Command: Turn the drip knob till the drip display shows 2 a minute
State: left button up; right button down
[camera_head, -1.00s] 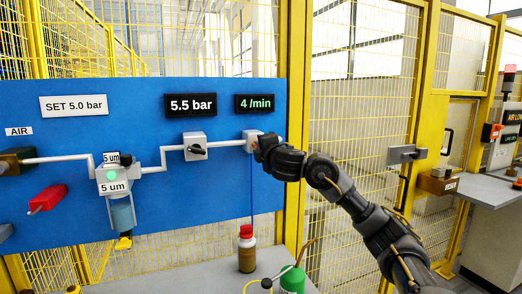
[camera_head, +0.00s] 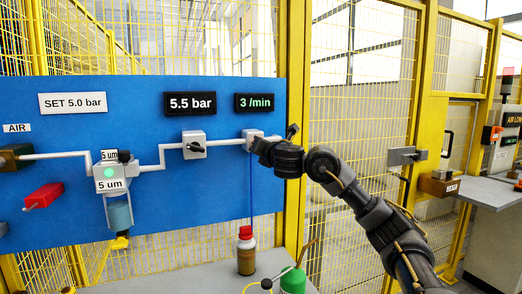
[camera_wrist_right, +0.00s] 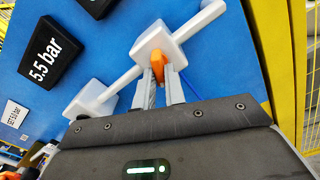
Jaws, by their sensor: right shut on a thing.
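The drip display (camera_head: 254,102) on the blue panel reads 3/min. Below it is the white drip unit (camera_head: 251,134), which also shows in the right wrist view (camera_wrist_right: 153,42). The orange drip knob (camera_wrist_right: 157,65) shows between the fingers of my right gripper (camera_wrist_right: 160,80) in the right wrist view. My right gripper is shut on the knob; in the head view the gripper (camera_head: 261,144) hides it. My left gripper is not in view.
A pressure display (camera_head: 190,104) reads 5.5 bar, beside a SET 5.0 bar sign (camera_head: 73,103). A regulator box (camera_head: 193,145) sits left on the white pipe. A red-capped bottle (camera_head: 246,258) and a green container (camera_head: 293,281) stand below. A yellow post (camera_head: 292,60) rises at right.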

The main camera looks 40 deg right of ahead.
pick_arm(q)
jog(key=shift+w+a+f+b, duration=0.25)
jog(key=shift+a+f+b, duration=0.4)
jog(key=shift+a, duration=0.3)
pick_arm(e)
jog(key=n, duration=0.4)
jog(key=shift+f+n, duration=0.15)
jog(key=shift+n, duration=0.25)
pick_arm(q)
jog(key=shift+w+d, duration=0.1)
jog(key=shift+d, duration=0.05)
pick_arm(e)
jog(key=c, duration=1.5)
grip_release()
jog(key=shift+d, duration=0.1)
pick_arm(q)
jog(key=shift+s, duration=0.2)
pick_arm(e)
jog(key=shift+o, duration=0.2)
jog(key=shift+s, duration=0.1)
